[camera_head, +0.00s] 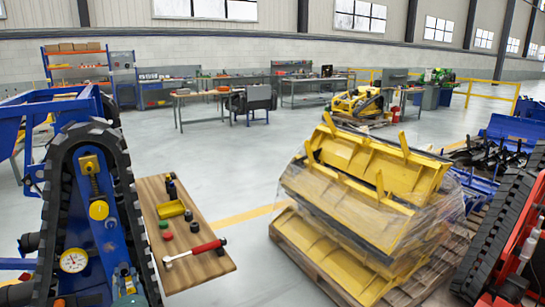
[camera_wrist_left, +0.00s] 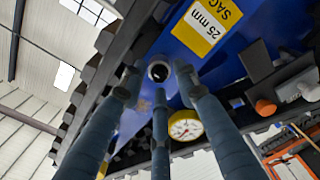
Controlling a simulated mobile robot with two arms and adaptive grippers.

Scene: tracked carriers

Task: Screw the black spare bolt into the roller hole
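My left gripper (camera_head: 125,278) is at the bottom of the head view, in front of the blue plate of the tracked carrier (camera_head: 90,225). In the left wrist view its three dark fingers (camera_wrist_left: 159,80) point at the blue plate, with gaps between their tips. A small round dark piece with a pale spot (camera_wrist_left: 158,71) shows between the fingertips; I cannot tell whether it is the black bolt or the roller hole. The fingers do not visibly touch it. My right gripper is in neither view.
A dial gauge (camera_head: 73,260) sits on the carrier. Wrapped yellow buckets (camera_head: 365,180) stand on a pallet to the right. Open floor lies behind.

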